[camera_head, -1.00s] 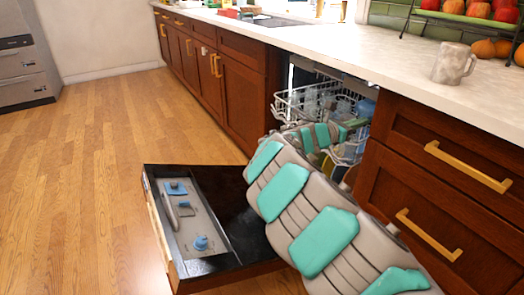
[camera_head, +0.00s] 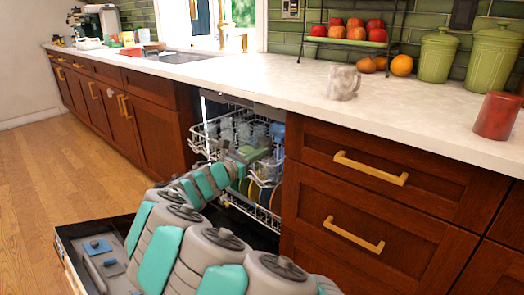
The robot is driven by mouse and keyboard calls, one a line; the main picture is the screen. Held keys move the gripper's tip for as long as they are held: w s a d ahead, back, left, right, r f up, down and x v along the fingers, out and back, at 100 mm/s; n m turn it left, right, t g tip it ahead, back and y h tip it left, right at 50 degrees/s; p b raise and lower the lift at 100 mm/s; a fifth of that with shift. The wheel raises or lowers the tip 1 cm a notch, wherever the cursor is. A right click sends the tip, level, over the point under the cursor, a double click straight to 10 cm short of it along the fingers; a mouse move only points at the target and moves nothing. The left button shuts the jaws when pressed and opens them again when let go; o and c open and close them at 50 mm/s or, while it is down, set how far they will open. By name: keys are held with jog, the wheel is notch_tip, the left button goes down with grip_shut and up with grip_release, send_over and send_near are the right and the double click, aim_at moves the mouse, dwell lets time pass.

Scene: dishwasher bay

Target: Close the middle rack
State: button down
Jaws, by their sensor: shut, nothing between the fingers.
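The middle rack (camera_head: 207,131) is a white wire rack that sticks out of the open dishwasher, left of the drawers. It holds clear glasses and blue cups. My grey and teal arm reaches up from the bottom of the picture to the rack's front. My gripper (camera_head: 238,161) is at the arm's far end, small and partly hidden, by the rack's front right part. It is shut and empty. I cannot tell whether it touches the rack. The dishwasher door (camera_head: 72,232) is folded down, partly covered by my arm.
Colourful plates (camera_head: 262,190) stand below the middle rack. Wooden drawers (camera_head: 375,205) with brass handles flank the bay at right, and cabinets (camera_head: 130,120) at left. A mug (camera_head: 343,83) stands on the white counter (camera_head: 255,82). Open wooden floor (camera_head: 30,175) lies at left.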

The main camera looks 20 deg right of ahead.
jog(key=v, duration=0.6)
jog(key=w+a+f+b, duration=0.5)
jog(key=a+f+b, duration=0.2)
jog(key=f+b, duration=0.45)
jog(key=b, duration=0.3)
send_near(269, 159)
jog(key=r, duration=0.2)
jog(key=shift+w, duration=0.1)
jog(key=p+x, duration=0.6)
jog(key=x, duration=0.3)
jog(key=shift+w+d, duration=0.25)
jog(key=shift+d, duration=0.15)
